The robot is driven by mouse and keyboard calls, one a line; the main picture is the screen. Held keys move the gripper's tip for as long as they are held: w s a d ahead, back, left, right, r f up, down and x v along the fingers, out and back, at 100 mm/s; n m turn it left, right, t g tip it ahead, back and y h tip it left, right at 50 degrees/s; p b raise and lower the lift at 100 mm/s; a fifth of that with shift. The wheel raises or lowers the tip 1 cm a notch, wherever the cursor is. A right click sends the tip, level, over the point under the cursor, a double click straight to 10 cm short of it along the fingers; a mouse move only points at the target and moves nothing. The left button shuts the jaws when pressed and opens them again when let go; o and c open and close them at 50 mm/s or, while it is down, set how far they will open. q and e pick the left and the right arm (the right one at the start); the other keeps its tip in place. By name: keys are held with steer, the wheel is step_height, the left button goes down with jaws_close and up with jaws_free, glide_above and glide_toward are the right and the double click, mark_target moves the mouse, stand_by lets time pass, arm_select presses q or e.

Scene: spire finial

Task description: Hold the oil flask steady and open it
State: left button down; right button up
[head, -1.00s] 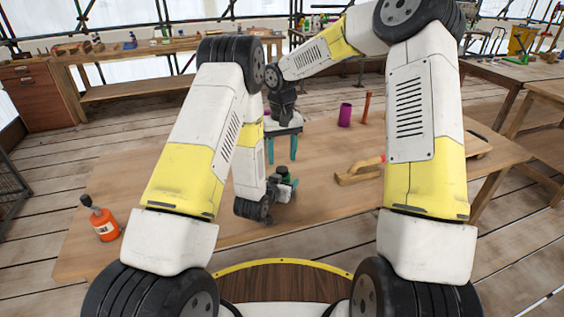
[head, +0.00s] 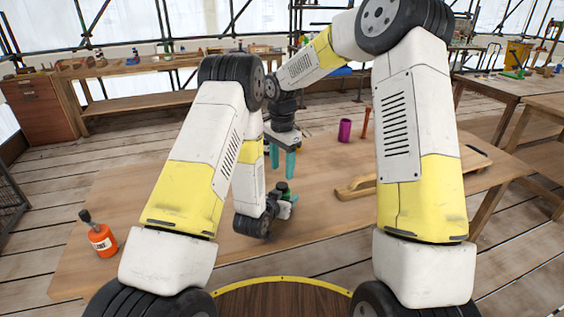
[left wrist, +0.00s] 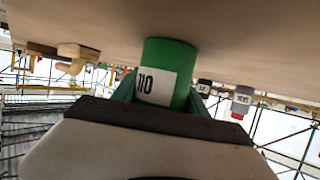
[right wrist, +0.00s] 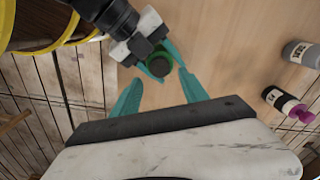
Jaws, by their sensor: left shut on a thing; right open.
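The oil flask is green with a dark cap. In the head view the oil flask (head: 283,187) is partly hidden by my left gripper (head: 287,203), which is shut on it over the table (head: 160,195). The left wrist view shows the flask's green body (left wrist: 175,62) and white label, upside down in the picture, between the fingers.
An orange bottle (head: 102,238) stands at the table's left end. A purple cup (head: 345,130) and a thin brown-orange item (head: 364,122) stand at the back. A wooden tool (head: 355,188) lies right of the flask. In the right wrist view are a grey bottle (right wrist: 300,53) and a black bottle (right wrist: 284,101).

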mark_target(282, 185)
step_height(282, 185, down, 6)
steer(key=shift+f, duration=0.1)
stand_by(0.4)
jaws_close()
steer(key=n, duration=1.3)
steer(key=shift+n, duration=0.3)
